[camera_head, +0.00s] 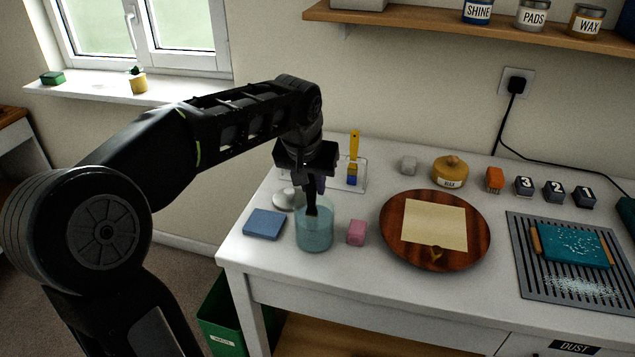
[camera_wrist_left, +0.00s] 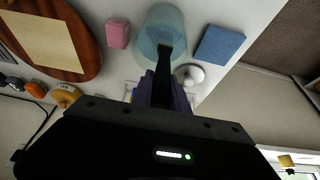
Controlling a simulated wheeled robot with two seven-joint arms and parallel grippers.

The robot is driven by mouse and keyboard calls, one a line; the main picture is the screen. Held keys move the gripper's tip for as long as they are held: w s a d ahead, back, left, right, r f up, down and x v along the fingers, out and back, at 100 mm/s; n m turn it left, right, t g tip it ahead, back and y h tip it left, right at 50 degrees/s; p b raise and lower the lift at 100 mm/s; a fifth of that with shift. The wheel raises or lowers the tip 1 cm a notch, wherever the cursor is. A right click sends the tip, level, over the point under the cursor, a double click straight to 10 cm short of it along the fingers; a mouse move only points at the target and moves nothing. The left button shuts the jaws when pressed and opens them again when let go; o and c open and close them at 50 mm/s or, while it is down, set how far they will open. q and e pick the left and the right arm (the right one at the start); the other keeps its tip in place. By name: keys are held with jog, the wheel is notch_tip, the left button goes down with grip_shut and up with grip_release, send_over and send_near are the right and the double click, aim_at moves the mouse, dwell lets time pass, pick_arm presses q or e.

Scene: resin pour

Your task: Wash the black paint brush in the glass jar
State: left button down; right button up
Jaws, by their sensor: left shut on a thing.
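The glass jar (camera_head: 315,236) holds bluish liquid and stands near the left end of the white table. It also shows in the left wrist view (camera_wrist_left: 161,25). My left gripper (camera_head: 316,186) is directly above the jar, pointing down, and is shut on the black paint brush (camera_head: 311,209). The brush's dark end reaches down into the jar's mouth; in the left wrist view the brush (camera_wrist_left: 163,62) extends from between the fingers toward the jar. I cannot tell how deep the tip sits in the liquid. My right gripper is in neither view.
A blue sponge (camera_head: 265,223) lies left of the jar and a pink block (camera_head: 356,233) right of it. A yellow-handled brush (camera_head: 353,158) stands in a clear rack behind. A round wooden board (camera_head: 390,243) with a pale sheet (camera_head: 434,224) lies to the right.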

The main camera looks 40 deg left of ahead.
pick_arm(q)
jog(key=shift+s+a, duration=0.2)
jog(key=shift+s, duration=0.25)
jog(key=shift+w+d+r+p, duration=0.1)
jog(key=shift+d+r+p, duration=0.05)
jog(key=shift+r+p, duration=0.75)
jog(key=shift+w+d+r+p, duration=0.15)
jog(key=shift+r+p, duration=0.5)
jog(key=shift+r, duration=0.5)
jog(key=shift+d+r+p, duration=0.15)
jog(key=shift+r+p, duration=0.65)
jog(key=shift+r, duration=0.2)
jog(key=shift+w+d+r+p, duration=0.1)
jog(key=shift+d+r+p, duration=0.1)
jog(key=shift+r+p, duration=0.9)
jog(key=shift+r, duration=0.15)
notch_tip(320, 180, up, 6)
jog(key=p, duration=0.4)
send_over(316, 212)
jog(key=shift+w+a, duration=0.3)
jog(key=shift+w, duration=0.1)
